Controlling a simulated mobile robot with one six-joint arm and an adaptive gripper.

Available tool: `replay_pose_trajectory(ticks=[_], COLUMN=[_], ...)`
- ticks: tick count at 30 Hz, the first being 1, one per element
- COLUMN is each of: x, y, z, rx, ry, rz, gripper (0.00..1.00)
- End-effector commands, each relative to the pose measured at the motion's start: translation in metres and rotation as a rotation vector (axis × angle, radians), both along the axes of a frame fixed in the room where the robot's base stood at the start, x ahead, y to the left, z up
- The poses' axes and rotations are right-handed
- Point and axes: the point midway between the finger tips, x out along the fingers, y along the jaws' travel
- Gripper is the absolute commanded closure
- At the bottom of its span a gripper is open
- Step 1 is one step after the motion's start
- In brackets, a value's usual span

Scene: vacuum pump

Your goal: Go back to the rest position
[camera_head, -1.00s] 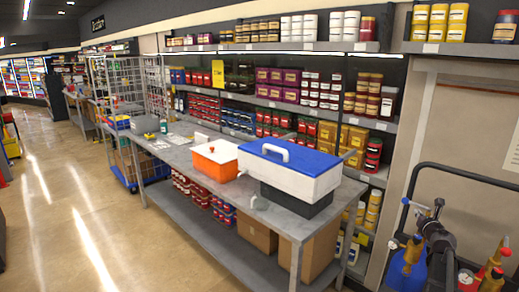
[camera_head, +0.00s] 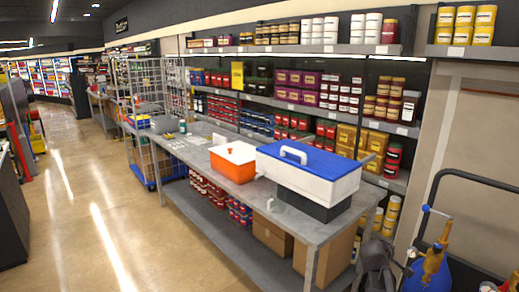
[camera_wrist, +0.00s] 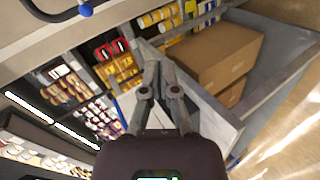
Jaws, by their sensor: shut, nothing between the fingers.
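My gripper (camera_wrist: 156,66) is shut and empty in the wrist view. It points past a pale flat surface, towards the shelves and a cardboard box. In the head view, a dark part of my arm shows low at the right, by the table's near end; the fingers cannot be made out there. The metal worktable (camera_head: 185,152) carries a white box with a blue lid (camera_head: 309,172) and an orange tub with a white lid (camera_head: 233,162). My arm is apart from both.
Stocked shelves (camera_head: 290,104) line the back wall. Cardboard boxes (camera_head: 272,234) stand on the table's lower shelf. A blue bottle (camera_head: 432,268) stands at a dark rail (camera_head: 437,196) at the right. A wire cage trolley (camera_head: 140,92) is at the far end. The aisle floor at left is clear.

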Motion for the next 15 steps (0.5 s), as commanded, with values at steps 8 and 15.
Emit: replay_pose_trajectory(ticks=[8, 15], x=[-0.055, -0.115], y=[0.111, 0.211], z=[-0.058, -0.088], rx=[0.469, 0.788], ry=[0.103, 0.296], rz=[-0.213, -0.388], gripper=[1.0, 1.0])
